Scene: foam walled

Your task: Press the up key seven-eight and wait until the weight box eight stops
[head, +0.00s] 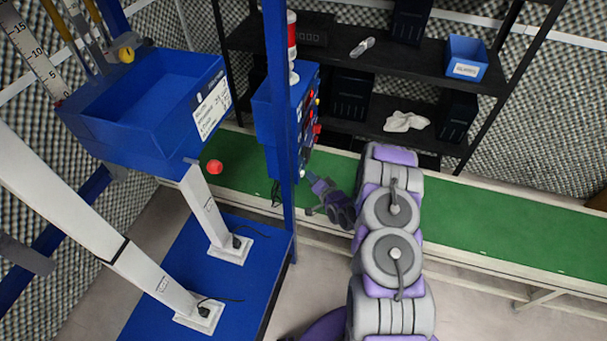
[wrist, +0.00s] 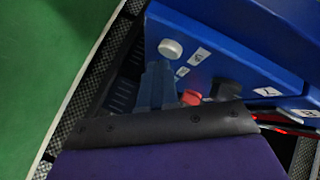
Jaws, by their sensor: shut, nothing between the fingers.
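The blue control box (head: 268,115) is fixed to the blue post, with small coloured keys along its right side. In the wrist view its blue panel (wrist: 235,55) carries a pale round key (wrist: 170,48), a red key (wrist: 190,98) and small white labels. The label print is too small to tell which key is the seven-eight up key. My gripper (head: 311,177) is just below the box. In the wrist view its shut, empty fingers (wrist: 158,82) point at the panel below the pale key; contact cannot be told. A blue open weight box (head: 140,142) hangs at the left; its number is unreadable.
A ruler scale (head: 35,55) stands beside the weight box. A green-topped bench (head: 480,210) runs behind my arm. Black shelves (head: 390,75) hold a blue bin (head: 466,58) and a white cloth (head: 405,121). White posts rise from the blue base (head: 215,285).

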